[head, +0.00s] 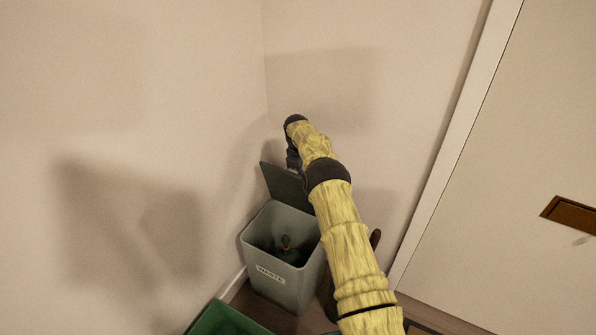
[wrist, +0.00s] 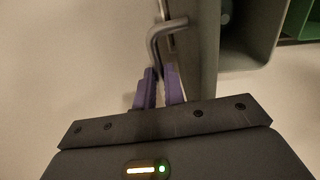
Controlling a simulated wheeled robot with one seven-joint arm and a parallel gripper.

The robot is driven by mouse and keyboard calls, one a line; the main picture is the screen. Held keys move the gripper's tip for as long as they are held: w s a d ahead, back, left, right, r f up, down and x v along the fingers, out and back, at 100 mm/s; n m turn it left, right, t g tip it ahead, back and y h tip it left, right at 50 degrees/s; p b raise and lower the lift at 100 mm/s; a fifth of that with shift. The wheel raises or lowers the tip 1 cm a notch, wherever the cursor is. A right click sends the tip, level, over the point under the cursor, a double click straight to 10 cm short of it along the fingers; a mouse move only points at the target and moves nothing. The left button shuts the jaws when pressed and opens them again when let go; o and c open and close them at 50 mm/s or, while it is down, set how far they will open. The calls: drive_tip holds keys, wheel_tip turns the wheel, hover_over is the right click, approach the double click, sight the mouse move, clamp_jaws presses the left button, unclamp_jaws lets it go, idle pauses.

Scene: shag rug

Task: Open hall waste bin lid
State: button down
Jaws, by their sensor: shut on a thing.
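The grey waste bin (head: 272,284), labelled WASTE, stands in the wall corner in the head view. Its dark lid (head: 280,183) is raised and stands steeply up at the bin's back edge, so the mouth is open. A dark tied bag (head: 286,250) shows inside. My gripper (wrist: 160,84) has purple fingers closed at the end of a bent grey handle (wrist: 155,42) beside the lid's edge in the wrist view. The exact contact is partly hidden. In the head view my arm covers the lid's right part and the fingers are hard to make out.
A green bin (head: 222,321) stands in front, at the lower left. Pale walls (head: 150,90) close in behind and left of the waste bin. A white door (head: 510,190) with a brown plate (head: 569,214) is at the right.

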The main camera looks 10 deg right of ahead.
drive_tip(key=shift+d+f, duration=0.35)
drive_tip(key=shift+f, duration=0.2)
drive_tip(key=c, duration=1.5)
unclamp_jaws()
drive_tip(key=shift+w, duration=0.15)
drive_tip(key=shift+a+r, duration=0.15)
drive_tip(key=shift+r, duration=0.3)
drive_tip(key=p+v, duration=0.2)
drive_tip(key=v, duration=1.4)
drive_tip(key=shift+r, duration=0.45)
drive_tip(key=shift+w, duration=0.1)
